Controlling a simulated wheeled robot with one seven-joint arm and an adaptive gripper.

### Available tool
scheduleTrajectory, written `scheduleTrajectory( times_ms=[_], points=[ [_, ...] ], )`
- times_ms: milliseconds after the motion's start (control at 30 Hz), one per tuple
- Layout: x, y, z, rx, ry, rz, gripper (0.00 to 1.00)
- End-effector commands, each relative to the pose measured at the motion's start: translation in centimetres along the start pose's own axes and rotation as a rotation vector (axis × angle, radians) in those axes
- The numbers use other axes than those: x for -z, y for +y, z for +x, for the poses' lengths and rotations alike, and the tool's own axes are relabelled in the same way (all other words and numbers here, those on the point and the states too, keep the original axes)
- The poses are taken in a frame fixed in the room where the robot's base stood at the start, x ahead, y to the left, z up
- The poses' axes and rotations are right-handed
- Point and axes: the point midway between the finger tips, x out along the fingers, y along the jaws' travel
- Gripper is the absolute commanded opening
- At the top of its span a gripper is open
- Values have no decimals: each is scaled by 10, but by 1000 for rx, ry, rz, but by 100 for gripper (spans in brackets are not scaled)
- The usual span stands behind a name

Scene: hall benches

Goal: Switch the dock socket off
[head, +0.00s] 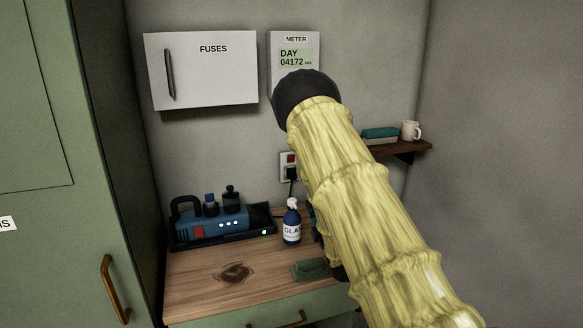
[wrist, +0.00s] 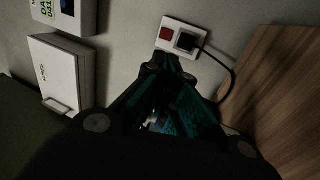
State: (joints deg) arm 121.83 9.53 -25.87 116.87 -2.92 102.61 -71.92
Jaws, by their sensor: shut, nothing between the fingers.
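The wall socket (head: 290,166) is a white plate low on the back wall, partly beside my arm in the head view. It has a red switch (head: 291,158) and a black plug with a cable below it. In the wrist view the socket plate (wrist: 163,47) lies just beyond my fingertips, with the red switch (wrist: 167,34) and the black plug (wrist: 186,41) side by side. My gripper (wrist: 166,68) is shut and empty, pointing at the plate; I cannot tell whether it touches. In the head view my arm hides most of the gripper.
A blue device (head: 213,223) sits in a black tray with a small green light. The fuse box (head: 201,70) and meter (head: 296,50) hang above. A shelf (head: 405,149) holds a mug.

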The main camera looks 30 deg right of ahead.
Motion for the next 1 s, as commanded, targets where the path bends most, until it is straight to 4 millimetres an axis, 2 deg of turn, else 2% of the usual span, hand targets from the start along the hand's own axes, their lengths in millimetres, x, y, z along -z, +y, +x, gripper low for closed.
scheduleTrajectory(
  times_ms=[367, 533, 667, 1000],
  points=[
    [0, 0, 0, 0, 0, 0, 0],
    [-2, 1, 8, -1, -1, 0, 0],
    [-2, 2, 25, -2, -2, 0, 0],
    [-2, 2, 82, -3, -2, 0, 0]
  ],
)
